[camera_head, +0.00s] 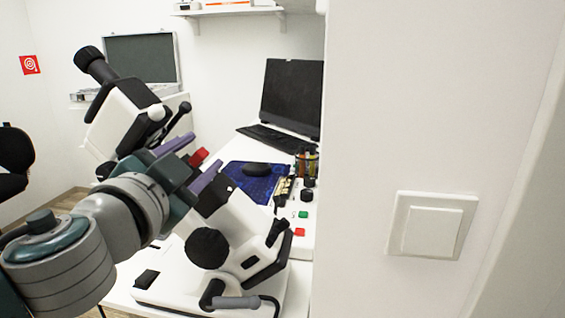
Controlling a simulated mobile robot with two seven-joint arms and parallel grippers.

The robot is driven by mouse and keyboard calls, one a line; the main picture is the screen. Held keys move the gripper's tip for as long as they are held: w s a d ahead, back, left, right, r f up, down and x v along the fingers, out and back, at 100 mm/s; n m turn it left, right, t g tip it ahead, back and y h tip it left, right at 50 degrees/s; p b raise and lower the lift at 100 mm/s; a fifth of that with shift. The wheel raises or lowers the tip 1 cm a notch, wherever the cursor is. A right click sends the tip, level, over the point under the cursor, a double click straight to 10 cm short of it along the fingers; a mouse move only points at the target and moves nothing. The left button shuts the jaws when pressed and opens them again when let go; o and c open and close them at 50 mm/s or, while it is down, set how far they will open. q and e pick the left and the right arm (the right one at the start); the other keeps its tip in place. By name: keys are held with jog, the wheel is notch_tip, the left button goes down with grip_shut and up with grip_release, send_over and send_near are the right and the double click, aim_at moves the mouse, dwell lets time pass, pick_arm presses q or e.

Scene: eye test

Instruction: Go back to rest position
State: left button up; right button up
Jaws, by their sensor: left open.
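My left gripper (206,150) reaches in from the left, with its two purple fingers spread open. I see nothing held between them. It is in front of a white and black microscope (128,115) and hides the middle of it. The microscope's eyepiece points up to the left, and its base (180,287) rests on the white desk. I cannot tell whether the fingers touch the microscope. My right gripper is not in view.
A white wall with a light switch (433,230) fills the right side, close by. Behind the microscope are a blue mat (240,184), a dark monitor (291,92), a keyboard (272,138) and several small bottles. An open case (141,57) is behind. A black chair (13,160) is far left.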

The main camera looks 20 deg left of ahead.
pick_arm(q)
jog(key=s+r+n+g+y+p, duration=0.15)
jog(key=s+n+g+p, duration=0.4)
jog(key=s+p, duration=0.55)
jog(key=s+d+r+m+g+h+p, duration=0.1)
jog(key=s+d+r+g+h+p, duration=0.15)
jog(key=s+d+g+p, duration=0.35)
jog(key=s+d+r+g+h+p, duration=0.2)
jog(key=s+d+h, duration=0.2)
jog(key=s, duration=0.5)
notch_tip(320, 180, up, 35)
jog(key=p, duration=3.5)
jog(key=shift+w, duration=0.3)
